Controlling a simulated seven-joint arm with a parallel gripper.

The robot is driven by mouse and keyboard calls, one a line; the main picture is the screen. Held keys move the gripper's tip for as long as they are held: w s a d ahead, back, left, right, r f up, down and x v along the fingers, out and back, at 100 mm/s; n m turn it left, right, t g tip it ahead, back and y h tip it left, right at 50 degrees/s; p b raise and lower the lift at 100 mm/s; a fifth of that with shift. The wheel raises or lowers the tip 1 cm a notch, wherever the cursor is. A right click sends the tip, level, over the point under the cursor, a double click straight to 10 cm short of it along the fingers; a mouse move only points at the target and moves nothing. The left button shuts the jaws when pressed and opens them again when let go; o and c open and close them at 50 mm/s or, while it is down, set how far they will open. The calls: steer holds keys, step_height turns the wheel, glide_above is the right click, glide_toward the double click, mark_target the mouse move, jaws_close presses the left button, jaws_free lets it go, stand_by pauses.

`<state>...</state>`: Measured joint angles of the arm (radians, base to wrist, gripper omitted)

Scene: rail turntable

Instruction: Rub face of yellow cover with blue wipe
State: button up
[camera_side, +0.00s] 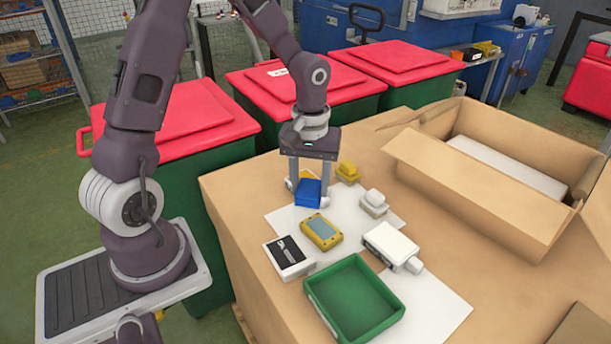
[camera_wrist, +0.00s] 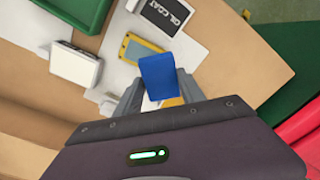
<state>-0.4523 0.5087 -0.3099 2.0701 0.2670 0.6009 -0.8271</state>
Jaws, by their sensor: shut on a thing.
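My gripper (camera_side: 309,196) is shut on a blue wipe (camera_side: 308,191), a small block-like piece, low over the cardboard table. In the wrist view the blue wipe (camera_wrist: 157,77) sits between the fingers. A yellow case with a grey face (camera_side: 321,232) lies flat in front of it; it also shows in the wrist view (camera_wrist: 143,49). Another yellow piece (camera_side: 306,174) shows partly behind the blue wipe, mostly hidden. I cannot tell which yellow thing is the cover, or whether the wipe touches anything below.
A yellow block (camera_side: 348,172) and a small white-topped piece (camera_side: 374,203) stand right of my gripper. A black-labelled box (camera_side: 289,257), a white box (camera_side: 390,246) and a green tray (camera_side: 354,300) lie nearer. An open carton (camera_side: 490,185) stands at right.

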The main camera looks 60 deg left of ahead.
mark_target(335, 240)
steer(key=shift+f, duration=1.95)
steer(key=shift+d+f, duration=0.3)
steer(key=shift+f, duration=0.35)
steer(key=shift+d+f, duration=0.3)
steer(key=shift+f, duration=0.35)
steer(key=shift+c, duration=1.3)
steer(key=shift+w+d, duration=0.25)
steer(key=shift+d, duration=1.6)
steer(key=shift+w+d, duration=0.2)
steer(key=shift+d, duration=1.6)
steer(key=shift+s+a, duration=0.15)
steer(key=shift+a, duration=1.3)
steer(key=shift+s+a, duration=0.15)
steer(key=shift+a, duration=1.25)
steer(key=shift+s+a, duration=0.15)
steer(key=shift+a, duration=1.3)
steer(key=shift+r, duration=4.1)
